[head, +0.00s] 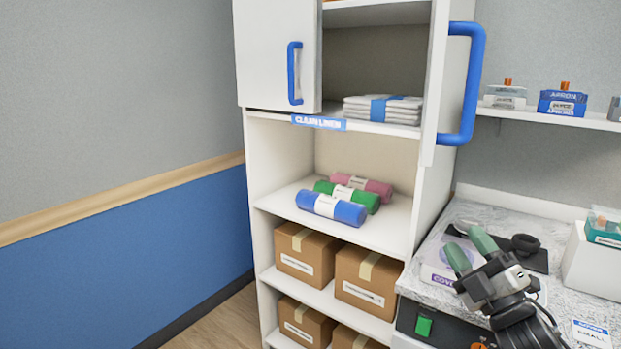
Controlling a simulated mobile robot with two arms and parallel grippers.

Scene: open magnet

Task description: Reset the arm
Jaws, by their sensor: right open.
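My right gripper (469,248) is at the lower right of the head view, its two green-tipped fingers apart with nothing between them. It is in front of the speckled counter (456,216), right of the cabinet, and touches no cabinet door. My left gripper is not in the view. The tall white cabinet (429,189) stands in the middle. Its right door (432,135) is swung open, edge toward me, with a large blue handle (473,85). Its left door (277,52) has a smaller blue handle (295,73) and covers the left of the upper part.
Folded linen (383,109) lies on the upper shelf. Blue (331,208), green and pink rolls lie below, above several cardboard boxes (368,281). A wall shelf (550,119) holds small boxes above the counter. A teal-and-white box (604,228) stands at the right. Floor (225,322) shows at the lower left.

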